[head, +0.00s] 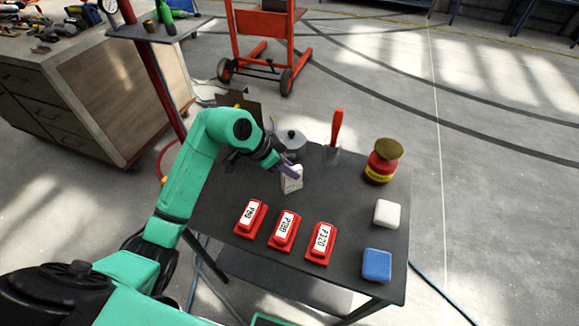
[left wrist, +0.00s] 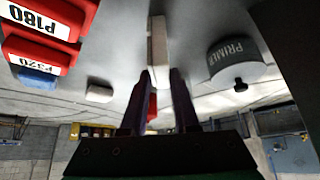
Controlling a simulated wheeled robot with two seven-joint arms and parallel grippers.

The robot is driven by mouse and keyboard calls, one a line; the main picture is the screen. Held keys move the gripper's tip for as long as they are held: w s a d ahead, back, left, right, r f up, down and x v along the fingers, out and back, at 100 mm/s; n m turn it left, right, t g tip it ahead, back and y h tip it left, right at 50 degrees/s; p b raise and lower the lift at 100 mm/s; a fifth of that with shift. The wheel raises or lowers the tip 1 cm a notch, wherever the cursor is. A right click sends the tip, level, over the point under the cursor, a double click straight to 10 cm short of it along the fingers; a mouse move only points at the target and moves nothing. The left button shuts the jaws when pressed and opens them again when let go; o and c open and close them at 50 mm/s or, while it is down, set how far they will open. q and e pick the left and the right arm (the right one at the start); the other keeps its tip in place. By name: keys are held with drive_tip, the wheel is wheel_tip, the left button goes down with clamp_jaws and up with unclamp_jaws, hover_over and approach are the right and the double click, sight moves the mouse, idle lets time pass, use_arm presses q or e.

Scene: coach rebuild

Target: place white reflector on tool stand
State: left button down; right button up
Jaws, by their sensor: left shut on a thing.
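A small white piece (head: 291,181), which I take as the white reflector, stands upright at the dark worktable (head: 225,213). My left gripper (head: 287,170) is shut on its upper part. I cannot tell whether its lower end touches the tabletop. In the left wrist view the white piece (left wrist: 158,50) shows as a pale strip just beyond the two dark fingers (left wrist: 163,80). A stand with a grey top (head: 185,32) on a red post is at the upper left, likely the tool stand. My right gripper is out of view.
Red sanding blocks (head: 284,230) lie in a row in front of the white piece. A grey primer pot (head: 291,145) and a red-handled scraper (head: 336,130) are behind it. A red can (head: 381,166), a white block (head: 387,214) and a blue block (head: 377,265) line the right side.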

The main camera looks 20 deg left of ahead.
use_arm(q)
drive_tip(key=c, duration=0.7)
unclamp_jaws()
drive_tip(key=shift+o, duration=0.2)
drive_tip(key=v, duration=1.2)
